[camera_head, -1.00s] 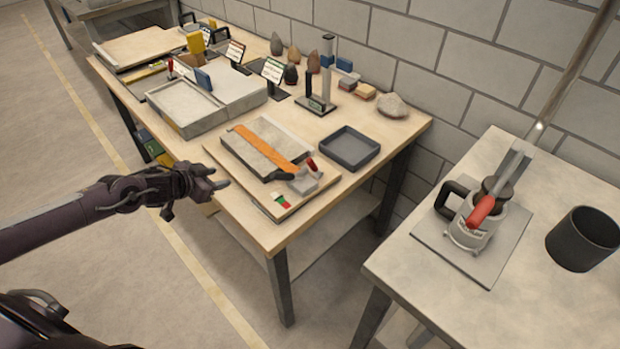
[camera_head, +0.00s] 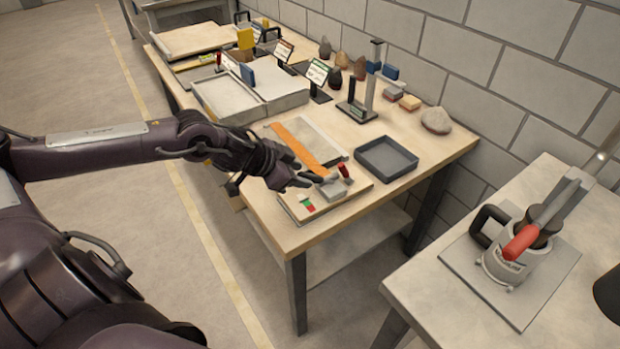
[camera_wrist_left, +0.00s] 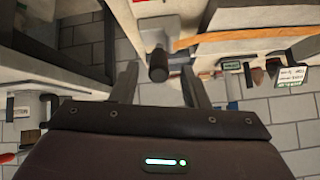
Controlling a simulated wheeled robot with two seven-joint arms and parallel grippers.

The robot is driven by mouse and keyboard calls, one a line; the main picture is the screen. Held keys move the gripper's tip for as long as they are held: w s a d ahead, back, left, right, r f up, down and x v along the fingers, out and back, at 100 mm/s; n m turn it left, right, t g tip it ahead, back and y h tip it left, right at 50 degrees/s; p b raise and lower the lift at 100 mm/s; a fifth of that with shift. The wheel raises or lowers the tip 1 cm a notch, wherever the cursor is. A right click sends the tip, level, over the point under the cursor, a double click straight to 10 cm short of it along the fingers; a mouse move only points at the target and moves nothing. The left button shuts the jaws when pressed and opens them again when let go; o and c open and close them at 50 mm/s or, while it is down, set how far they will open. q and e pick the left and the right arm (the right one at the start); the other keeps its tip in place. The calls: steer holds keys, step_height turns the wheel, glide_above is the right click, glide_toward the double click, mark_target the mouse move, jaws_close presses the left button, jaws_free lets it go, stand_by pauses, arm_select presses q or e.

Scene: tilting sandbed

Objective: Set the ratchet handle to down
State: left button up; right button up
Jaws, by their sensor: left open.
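The wooden board (camera_head: 350,197) at the table's front corner carries a grey block (camera_head: 332,190), an upright red-tipped lever (camera_head: 344,171) and a green-and-red mark (camera_head: 306,204). A black-gripped handle (camera_wrist_left: 158,66) on the grey block looks like the ratchet handle. In the head view my left gripper (camera_head: 292,181) is beside the block and mostly hides this handle. In the left wrist view the open left gripper (camera_wrist_left: 160,80) has its fingers on either side of the black grip, with gaps showing. Contact cannot be told. My right gripper is not in view.
A dark empty tray (camera_head: 386,160) lies right of the board. A post on a stand (camera_head: 372,80) and rocks (camera_head: 436,120) are behind. A separate table at right holds a red-handled device (camera_head: 520,243).

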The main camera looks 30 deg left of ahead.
mark_target(309, 177)
arm_select(q)
steer(key=shift+x, duration=2.25)
jaws_close()
